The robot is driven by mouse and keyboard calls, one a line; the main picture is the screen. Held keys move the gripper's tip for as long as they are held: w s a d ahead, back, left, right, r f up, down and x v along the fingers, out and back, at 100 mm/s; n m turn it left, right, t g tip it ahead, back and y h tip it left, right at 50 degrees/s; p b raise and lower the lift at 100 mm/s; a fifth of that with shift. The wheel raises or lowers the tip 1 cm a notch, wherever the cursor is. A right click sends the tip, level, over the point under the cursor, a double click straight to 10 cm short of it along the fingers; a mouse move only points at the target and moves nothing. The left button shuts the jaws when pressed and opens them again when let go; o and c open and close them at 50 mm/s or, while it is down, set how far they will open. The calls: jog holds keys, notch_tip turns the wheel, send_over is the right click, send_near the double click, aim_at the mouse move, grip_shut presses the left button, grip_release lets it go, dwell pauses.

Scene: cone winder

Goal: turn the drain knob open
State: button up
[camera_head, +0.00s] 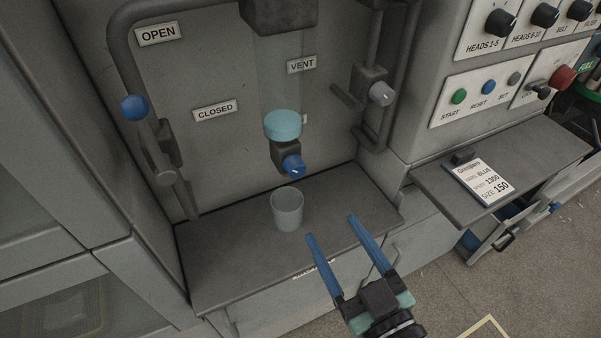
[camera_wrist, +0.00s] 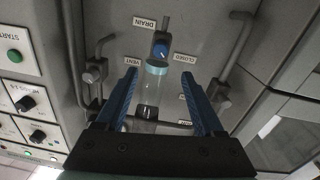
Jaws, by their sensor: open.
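The drain knob (camera_head: 293,165) is small and blue with a light mark on its face. It sits on a dark valve block under a teal collar (camera_head: 282,125) at the foot of a clear tube. In the wrist view the knob (camera_wrist: 160,50) shows beyond my fingertips, close to the DRAIN label (camera_wrist: 157,19). My gripper (camera_head: 331,227) is open and empty, with two blue fingers apart. It is in front of the panel, right of and below the knob in the head view, and touches nothing visible. The knob's exact angle is too small to read.
A clear cup (camera_head: 287,211) stands on the grey shelf (camera_head: 225,262) below the knob. A blue-ended lever pipe (camera_head: 134,107) is at left, and a grey-knobbed vent valve (camera_head: 381,93) at right. A side ledge (camera_head: 535,160) holds a card.

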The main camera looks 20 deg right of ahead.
aim_at(298, 173)
jog(key=w+p, duration=0.2)
jog(key=w, duration=0.3)
jog(key=w+p, duration=0.1)
jog(key=w, duration=0.4)
jog(key=shift+w+r+p, duration=0.2)
jog(key=shift+w+p, duration=0.15)
jog(key=shift+w, duration=0.05)
jog(key=shift+w+f, duration=0.1)
jog(key=shift+w, duration=0.7)
grip_shut()
